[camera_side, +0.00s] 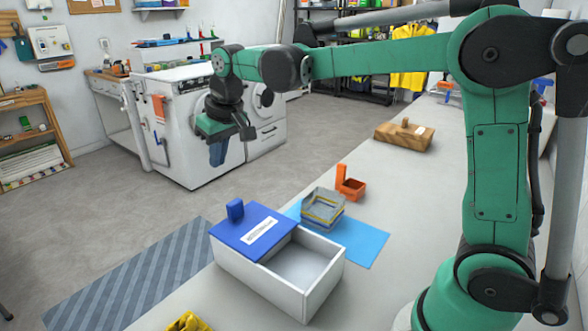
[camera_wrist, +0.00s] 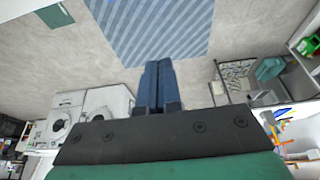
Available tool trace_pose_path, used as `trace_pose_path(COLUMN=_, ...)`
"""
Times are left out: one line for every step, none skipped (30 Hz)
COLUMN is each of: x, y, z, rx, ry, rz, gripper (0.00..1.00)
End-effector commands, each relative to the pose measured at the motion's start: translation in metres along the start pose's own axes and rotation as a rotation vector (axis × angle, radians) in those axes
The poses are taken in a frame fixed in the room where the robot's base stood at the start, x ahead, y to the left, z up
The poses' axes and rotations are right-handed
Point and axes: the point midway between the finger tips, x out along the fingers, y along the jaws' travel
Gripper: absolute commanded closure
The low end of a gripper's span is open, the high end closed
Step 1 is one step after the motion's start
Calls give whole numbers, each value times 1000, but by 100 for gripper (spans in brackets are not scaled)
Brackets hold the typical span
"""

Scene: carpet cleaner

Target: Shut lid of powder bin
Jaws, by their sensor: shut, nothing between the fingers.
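A white bin (camera_side: 262,284) stands on the grey counter in the side view. Its flat blue lid (camera_side: 277,230) carries a white label and an upright blue handle (camera_side: 235,210) at the left end. The lid covers the left part of the bin; the right part is open and looks empty inside. I take this to be the powder bin, but the label is unreadable. My gripper (camera_side: 217,152) hangs in the air up and left of the bin, well apart from it. In the wrist view its blue fingers (camera_wrist: 157,68) are together with nothing between them.
A grey tray-like container (camera_side: 323,208) sits on a light blue mat (camera_side: 367,243) behind the bin. A small orange box (camera_side: 351,187) with a raised lid and a wooden block (camera_side: 404,136) stand farther back. A striped mat (camera_side: 130,283) lies on the floor left of the counter.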

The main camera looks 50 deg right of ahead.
Motion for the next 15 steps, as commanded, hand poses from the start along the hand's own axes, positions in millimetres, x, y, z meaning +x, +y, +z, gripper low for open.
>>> trace_pose_path(x=10, y=0, z=0, rx=0, ry=0, rz=0, gripper=100)
trace_pose_path(x=16, y=0, z=0, rx=0, ry=1, rz=0, gripper=100)
trace_pose_path(x=24, y=0, z=0, rx=0, ry=1, rz=0, gripper=100)
trace_pose_path(x=30, y=0, z=0, rx=0, ry=1, rz=0, gripper=100)
trace_pose_path(x=36, y=0, z=0, rx=0, ry=1, rz=0, gripper=100)
trace_pose_path(x=43, y=0, z=0, rx=0, ry=1, rz=0, gripper=100)
trace_pose_path(x=48, y=0, z=0, rx=0, ry=1, rz=0, gripper=100)
trace_pose_path(x=53, y=0, z=0, rx=0, ry=1, rz=0, gripper=100)
trace_pose_path(x=60, y=0, z=0, rx=0, ry=1, rz=0, gripper=100)
trace_pose_path(x=65, y=0, z=0, rx=0, ry=1, rz=0, gripper=100)
trace_pose_path(x=70, y=0, z=0, rx=0, ry=1, rz=0, gripper=100)
trace_pose_path(x=76, y=0, z=0, rx=0, ry=1, rz=0, gripper=100)
trace_pose_path(x=80, y=0, z=0, rx=0, ry=1, rz=0, gripper=100)
trace_pose_path(x=78, y=0, z=4, rx=0, ry=2, rz=0, gripper=100)
trace_pose_path(x=75, y=0, z=9, rx=0, ry=2, rz=0, gripper=100)
